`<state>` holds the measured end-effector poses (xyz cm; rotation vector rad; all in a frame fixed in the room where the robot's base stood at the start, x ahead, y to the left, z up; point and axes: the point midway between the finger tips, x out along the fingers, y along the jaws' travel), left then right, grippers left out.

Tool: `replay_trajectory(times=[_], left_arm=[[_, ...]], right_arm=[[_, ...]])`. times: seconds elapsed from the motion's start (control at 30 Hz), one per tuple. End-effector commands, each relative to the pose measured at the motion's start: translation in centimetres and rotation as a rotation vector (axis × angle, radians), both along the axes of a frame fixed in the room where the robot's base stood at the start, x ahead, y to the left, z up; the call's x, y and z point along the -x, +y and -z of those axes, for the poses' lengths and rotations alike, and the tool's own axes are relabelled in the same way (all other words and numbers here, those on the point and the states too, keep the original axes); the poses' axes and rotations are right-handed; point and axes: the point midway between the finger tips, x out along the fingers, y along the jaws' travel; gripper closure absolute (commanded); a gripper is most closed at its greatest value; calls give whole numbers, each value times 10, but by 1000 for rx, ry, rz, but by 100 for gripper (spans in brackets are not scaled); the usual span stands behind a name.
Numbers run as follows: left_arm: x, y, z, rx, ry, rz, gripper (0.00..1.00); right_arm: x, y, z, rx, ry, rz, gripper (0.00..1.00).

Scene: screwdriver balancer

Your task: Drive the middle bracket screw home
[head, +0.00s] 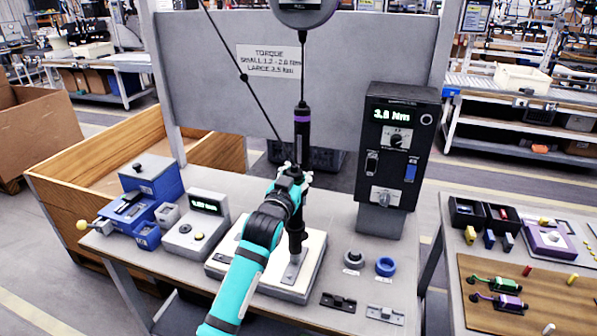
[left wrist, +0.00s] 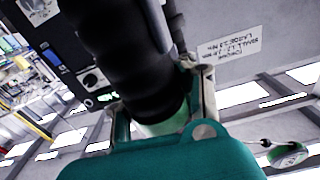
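The black screwdriver (head: 302,130) with a purple band hangs upright on a cable from the round balancer (head: 303,10). My left gripper (head: 294,178) is shut on the screwdriver's body. In the left wrist view, the gripper's fingers (left wrist: 165,115) lie on both sides of the black ribbed grip (left wrist: 130,65). The driver's lower end (head: 296,240) points down over the white block (head: 312,262), where a grey metal bracket (head: 291,272) shows in part. My left arm covers much of the block. I cannot make out the middle screw or whether the tip touches it. My right gripper is not in view.
A black controller (head: 398,150) with a lit display, apparently 3.8 Nm, stands right of the driver. Grey and blue rings (head: 385,266) and loose brackets (head: 338,302) lie at the front right. A grey display box (head: 196,232) and blue fixture (head: 150,190) stand left.

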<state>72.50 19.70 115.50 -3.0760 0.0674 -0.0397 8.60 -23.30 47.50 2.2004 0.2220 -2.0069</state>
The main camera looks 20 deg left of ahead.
Motion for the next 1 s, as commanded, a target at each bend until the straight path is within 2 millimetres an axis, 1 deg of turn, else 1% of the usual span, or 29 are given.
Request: replay_trajectory(times=[0.1,1.0], left_arm=[[0,-1,4,0,1,2,100],[0,-2,8,0,0,2,100]], right_arm=[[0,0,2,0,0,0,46],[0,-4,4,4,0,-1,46]])
